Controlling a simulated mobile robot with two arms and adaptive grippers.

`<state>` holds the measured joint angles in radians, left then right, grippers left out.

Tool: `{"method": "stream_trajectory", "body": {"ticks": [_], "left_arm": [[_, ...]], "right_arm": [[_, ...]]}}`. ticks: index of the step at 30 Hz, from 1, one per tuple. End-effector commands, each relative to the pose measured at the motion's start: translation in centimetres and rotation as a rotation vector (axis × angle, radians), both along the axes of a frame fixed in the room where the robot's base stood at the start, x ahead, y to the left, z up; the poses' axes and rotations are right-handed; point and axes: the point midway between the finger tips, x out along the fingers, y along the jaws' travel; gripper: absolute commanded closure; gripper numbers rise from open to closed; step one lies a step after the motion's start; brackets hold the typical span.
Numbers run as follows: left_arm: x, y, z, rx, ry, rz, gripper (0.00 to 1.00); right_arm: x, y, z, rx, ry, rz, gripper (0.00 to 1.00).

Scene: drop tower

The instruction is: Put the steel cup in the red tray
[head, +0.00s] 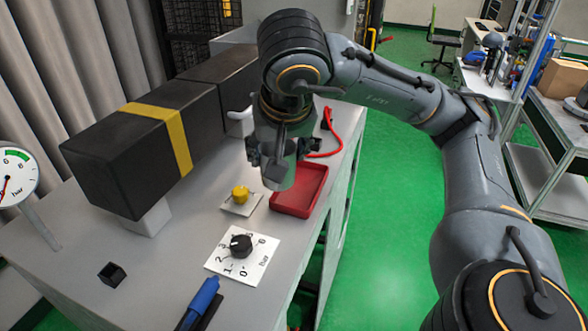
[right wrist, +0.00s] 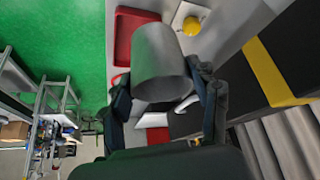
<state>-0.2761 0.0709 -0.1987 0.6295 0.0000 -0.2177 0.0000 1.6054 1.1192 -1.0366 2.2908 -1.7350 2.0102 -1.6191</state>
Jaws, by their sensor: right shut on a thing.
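The steel cup (head: 279,172) is a plain grey cylinder held in my right gripper (head: 283,152). In the right wrist view the cup (right wrist: 160,62) sits between the two fingers (right wrist: 165,100), which are closed on its sides. The red tray (head: 302,200) is a shallow rectangle on the grey table. In the head view the cup overlaps the tray's far left part, apparently above it; the exact height is hard to tell. The tray (right wrist: 124,40) also shows beyond the cup in the right wrist view, partly hidden. My left gripper is out of view.
A yellow knob (head: 240,193) on a plate stands left of the tray. A black dial (head: 241,245) is nearer. A long black block with a yellow band (head: 171,134) lies at left. A red cord (head: 329,147) lies behind the tray. A small black cube (head: 112,273) stands front left.

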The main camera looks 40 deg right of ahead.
Motion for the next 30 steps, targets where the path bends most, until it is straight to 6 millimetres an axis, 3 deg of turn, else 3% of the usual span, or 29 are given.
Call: {"method": "stream_trajectory", "body": {"ticks": [4,10,13,17,23,30], "left_arm": [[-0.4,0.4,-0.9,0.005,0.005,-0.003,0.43],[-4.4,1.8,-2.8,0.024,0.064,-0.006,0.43],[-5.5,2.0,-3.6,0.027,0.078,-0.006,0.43],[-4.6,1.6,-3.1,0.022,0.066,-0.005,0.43],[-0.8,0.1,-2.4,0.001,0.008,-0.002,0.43],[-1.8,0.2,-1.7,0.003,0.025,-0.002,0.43]], "right_arm": [[0.9,-1.7,-1.4,0.003,0.006,-0.006,0.78],[3.0,-5.1,-3.5,0.004,0.007,-0.006,0.78],[4.1,-7.0,-4.5,0.004,0.007,-0.005,0.78],[5.1,-9.2,-6.2,-0.003,0.01,-0.005,0.78],[6.3,-11.0,-8.8,-0.002,0.003,-0.003,0.78],[6.8,-11.9,-10.7,-0.003,0.006,-0.001,0.78]]}}
